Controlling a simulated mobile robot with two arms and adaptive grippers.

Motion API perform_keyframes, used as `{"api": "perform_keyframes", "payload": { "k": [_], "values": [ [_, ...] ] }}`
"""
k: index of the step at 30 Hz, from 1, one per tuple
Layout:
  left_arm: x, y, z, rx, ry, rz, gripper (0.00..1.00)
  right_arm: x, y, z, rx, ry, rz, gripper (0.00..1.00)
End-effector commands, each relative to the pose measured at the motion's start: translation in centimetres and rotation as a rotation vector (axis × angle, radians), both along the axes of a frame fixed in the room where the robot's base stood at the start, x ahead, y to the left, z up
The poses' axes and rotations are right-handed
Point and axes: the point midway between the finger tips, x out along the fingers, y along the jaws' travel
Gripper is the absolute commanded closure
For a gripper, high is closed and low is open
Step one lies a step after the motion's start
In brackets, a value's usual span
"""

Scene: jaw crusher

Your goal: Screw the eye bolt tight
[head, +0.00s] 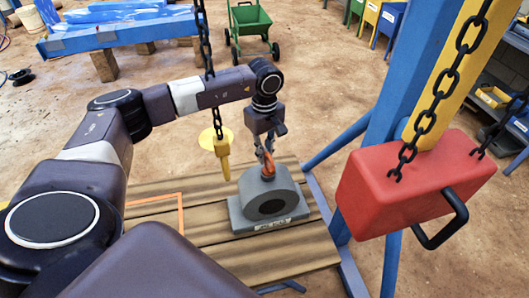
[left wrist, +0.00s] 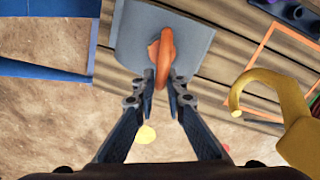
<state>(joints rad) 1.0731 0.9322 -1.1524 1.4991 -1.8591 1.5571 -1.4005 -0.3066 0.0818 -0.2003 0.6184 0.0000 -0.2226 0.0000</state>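The orange eye bolt (head: 268,163) stands on top of a grey bearing block (head: 243,211), which rests on a wooden pallet. In the left wrist view the eye bolt (left wrist: 162,55) shows as an orange ring over the grey block (left wrist: 192,40). My left gripper (head: 266,152) reaches down from above. In the left wrist view its fingertips (left wrist: 163,78) are close together on both sides of the ring and look shut on it. The bolt's threaded shank is hidden, so I cannot tell how deep it sits. My right gripper is not in view.
A yellow hook (head: 223,155) hangs on a chain just left of the block. A red hoist box (head: 410,185) with a black handle hangs at the right, near a blue post (head: 408,70). A green cart (head: 250,22) stands behind on clear dirt floor.

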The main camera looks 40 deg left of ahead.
Motion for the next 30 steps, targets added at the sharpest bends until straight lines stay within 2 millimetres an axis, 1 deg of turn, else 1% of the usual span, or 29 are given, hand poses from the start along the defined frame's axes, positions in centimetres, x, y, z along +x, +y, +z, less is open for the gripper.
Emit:
{"api": "perform_keyframes", "payload": {
  "k": [1,2,11,15,21,24,30],
  "values": [
    [0.0,0.0,0.0,0.0,0.0,0.0,0.97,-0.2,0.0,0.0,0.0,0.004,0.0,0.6],
    [0.0,0.0,0.0,0.0,0.0,0.0,1.0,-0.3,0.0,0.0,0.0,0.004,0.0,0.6],
    [0.1,0.0,0.0,0.0,-0.001,-0.016,1.0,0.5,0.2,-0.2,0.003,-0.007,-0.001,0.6],
    [0.3,-0.3,-0.3,-0.001,-0.002,-0.124,1.0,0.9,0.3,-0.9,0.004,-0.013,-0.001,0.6],
    [0.7,-0.6,-0.3,0.0,-0.001,-0.319,1.0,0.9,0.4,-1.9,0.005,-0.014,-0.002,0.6],
    [0.8,-0.7,-0.2,-0.001,0.0,-0.389,1.0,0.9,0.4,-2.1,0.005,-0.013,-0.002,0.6],
    [0.8,-0.8,-0.1,-0.001,0.001,-0.422,1.0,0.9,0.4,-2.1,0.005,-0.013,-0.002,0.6]
  ]
}}
